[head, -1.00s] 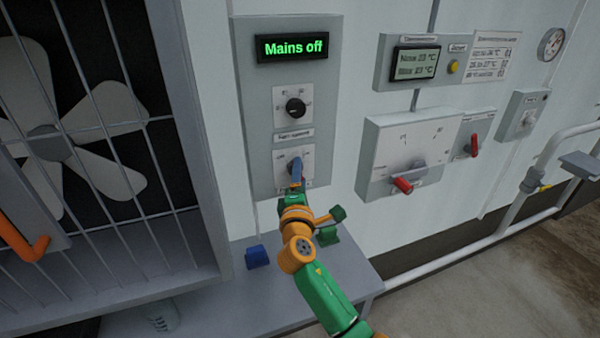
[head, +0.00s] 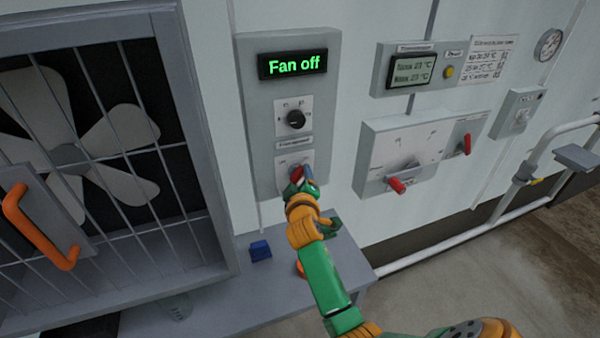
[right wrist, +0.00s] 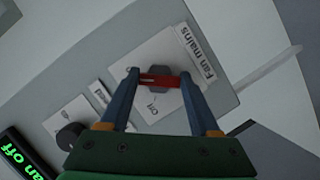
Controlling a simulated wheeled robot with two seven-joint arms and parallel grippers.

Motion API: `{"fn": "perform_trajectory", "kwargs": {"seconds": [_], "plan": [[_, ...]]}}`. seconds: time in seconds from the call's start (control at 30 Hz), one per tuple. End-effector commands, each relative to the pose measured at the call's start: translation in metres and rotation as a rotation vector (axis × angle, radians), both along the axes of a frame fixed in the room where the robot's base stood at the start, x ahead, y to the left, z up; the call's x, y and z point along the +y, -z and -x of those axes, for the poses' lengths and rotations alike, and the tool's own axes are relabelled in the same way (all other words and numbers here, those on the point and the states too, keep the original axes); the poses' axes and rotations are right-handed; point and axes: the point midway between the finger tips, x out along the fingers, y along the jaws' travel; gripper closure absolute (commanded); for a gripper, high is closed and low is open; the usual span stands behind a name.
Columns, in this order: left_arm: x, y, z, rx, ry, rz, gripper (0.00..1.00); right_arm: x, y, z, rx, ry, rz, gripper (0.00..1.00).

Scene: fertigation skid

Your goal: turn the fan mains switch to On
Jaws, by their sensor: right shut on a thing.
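The fan mains switch is low on the grey fan panel (head: 258,120). Its red handle (head: 296,174) is partly hidden by my gripper in the head view. The panel display (head: 292,66) reads "Fan off" in green. My left gripper is not in view.
A black rotary knob (head: 295,119) sits just above the switch. A barred fan housing with an orange handle (head: 30,225) stands at left. A blue block (head: 260,250) lies on the bench below. Another box with a red handle (head: 396,185) is at right.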

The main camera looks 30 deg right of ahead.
Motion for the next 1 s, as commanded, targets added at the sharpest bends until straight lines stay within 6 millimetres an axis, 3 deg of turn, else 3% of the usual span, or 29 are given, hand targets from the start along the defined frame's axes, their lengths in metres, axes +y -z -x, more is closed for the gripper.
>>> {"fn": "perform_trajectory", "kwargs": {"seconds": [0.3, 0.87, 0.9, 1.0], "plan": [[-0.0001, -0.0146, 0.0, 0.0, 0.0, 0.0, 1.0, -0.0004, -0.0026, -0.0003, -0.028, -0.001, -0.106, 0.93], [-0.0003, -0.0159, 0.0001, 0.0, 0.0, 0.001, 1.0, -0.0002, -0.0013, -0.0004, -0.036, -0.001, -0.132, 0.93], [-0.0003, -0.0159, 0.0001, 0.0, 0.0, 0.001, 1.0, -0.0002, -0.0014, -0.0004, -0.036, -0.001, -0.132, 0.29], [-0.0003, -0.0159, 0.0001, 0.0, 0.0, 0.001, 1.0, -0.0002, -0.0012, -0.0003, -0.034, -0.002, -0.132, 0.07]]}}
